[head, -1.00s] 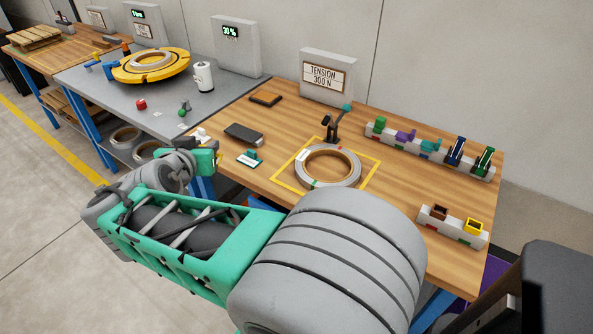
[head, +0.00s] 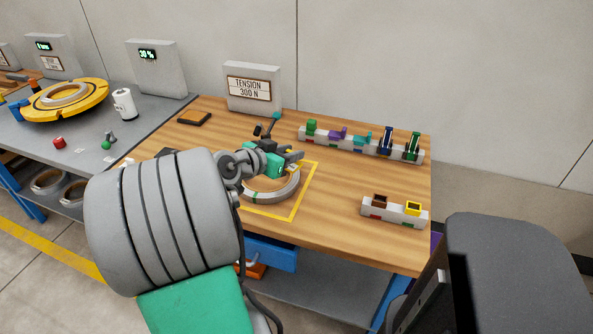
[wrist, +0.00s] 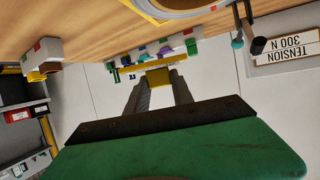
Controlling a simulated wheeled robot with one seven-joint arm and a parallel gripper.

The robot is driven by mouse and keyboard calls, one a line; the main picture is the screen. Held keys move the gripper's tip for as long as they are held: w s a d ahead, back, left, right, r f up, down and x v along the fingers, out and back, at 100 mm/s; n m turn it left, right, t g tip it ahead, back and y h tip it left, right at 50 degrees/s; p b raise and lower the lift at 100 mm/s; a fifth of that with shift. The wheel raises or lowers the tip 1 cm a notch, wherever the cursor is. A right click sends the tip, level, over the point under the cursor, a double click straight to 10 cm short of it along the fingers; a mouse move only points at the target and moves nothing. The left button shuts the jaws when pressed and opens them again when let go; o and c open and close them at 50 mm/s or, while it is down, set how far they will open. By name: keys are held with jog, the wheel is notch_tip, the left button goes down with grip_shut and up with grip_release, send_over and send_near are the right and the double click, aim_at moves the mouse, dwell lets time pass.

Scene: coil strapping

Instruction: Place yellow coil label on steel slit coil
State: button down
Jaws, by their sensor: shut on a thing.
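My gripper (head: 297,157) is over the coil's far right side in the head view, and my arm hides part of the ring. In the wrist view my gripper (wrist: 159,79) is shut on a small yellow piece, the yellow coil label (wrist: 158,76), held between the fingertips. The label is hard to make out in the head view. Part of the coil (wrist: 185,8) shows at the top of the wrist view, apart from the label.
A rack (head: 345,146) with several coloured tools stands at the back right. A smaller rack (head: 394,215) holds a brown and a yellow holder. A tension sign (head: 252,88) stands behind the coil, with a dark lever tool near it. The bench between coil and racks is clear.

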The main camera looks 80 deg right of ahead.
send_over(297, 176)
notch_tip(297, 176, down, 5)
jog(key=shift+f, duration=0.2)
jog(key=shift+f+b, duration=0.4)
jog(key=shift+f, duration=1)
jog(key=shift+f, duration=0.2)
jog(key=c, duration=1.1)
grip_release()
jog(key=shift+r, duration=0.15)
